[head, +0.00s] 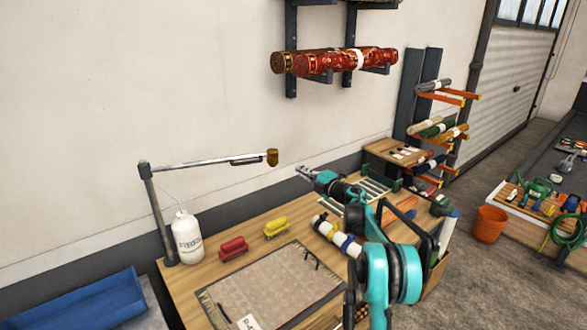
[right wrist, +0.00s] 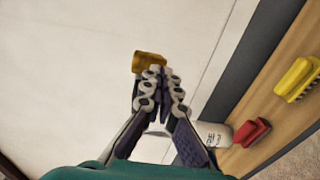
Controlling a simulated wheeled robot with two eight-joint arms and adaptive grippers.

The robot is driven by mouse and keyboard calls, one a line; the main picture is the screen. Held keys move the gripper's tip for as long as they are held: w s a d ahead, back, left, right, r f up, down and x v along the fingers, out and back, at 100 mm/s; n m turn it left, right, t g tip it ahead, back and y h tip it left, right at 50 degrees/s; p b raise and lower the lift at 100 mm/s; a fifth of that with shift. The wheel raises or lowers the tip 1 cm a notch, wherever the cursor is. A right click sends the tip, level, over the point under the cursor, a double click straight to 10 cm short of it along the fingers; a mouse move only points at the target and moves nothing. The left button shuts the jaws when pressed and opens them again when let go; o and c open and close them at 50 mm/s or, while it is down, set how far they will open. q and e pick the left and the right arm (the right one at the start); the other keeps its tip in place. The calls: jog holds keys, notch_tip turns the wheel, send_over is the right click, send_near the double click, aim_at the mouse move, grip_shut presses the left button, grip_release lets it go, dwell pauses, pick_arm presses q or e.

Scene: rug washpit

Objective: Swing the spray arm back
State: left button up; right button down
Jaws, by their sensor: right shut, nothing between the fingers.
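The spray arm (head: 215,162) is a thin pale bar on top of a dark post (head: 158,215) at the workbench's back left corner. It reaches right over the bench and ends in a brass-coloured nozzle (head: 272,157). My right gripper (head: 303,171) is shut and empty, a little right of the nozzle and slightly lower in the head view. In the right wrist view the nozzle (right wrist: 148,62) shows just beyond my shut fingertips (right wrist: 157,80); I cannot tell whether they touch. The fingers hide most of the bar there. My left gripper is not in view.
A white bottle (head: 187,238) stands by the post. A red brush (head: 233,248) and a yellow brush (head: 276,228) lie on the bench (head: 230,222) behind a grey mat (head: 275,290). Rolled rugs (head: 340,62) rest on wall brackets above. The air around the bar looks clear.

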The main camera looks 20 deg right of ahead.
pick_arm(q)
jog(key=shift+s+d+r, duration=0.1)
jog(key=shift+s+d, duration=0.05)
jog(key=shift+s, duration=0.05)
pick_arm(e)
jog(key=v, duration=0.4)
jog(key=shift+s+d+r, duration=0.15)
jog(key=shift+s+d, duration=0.15)
jog(key=shift+d, duration=0.2)
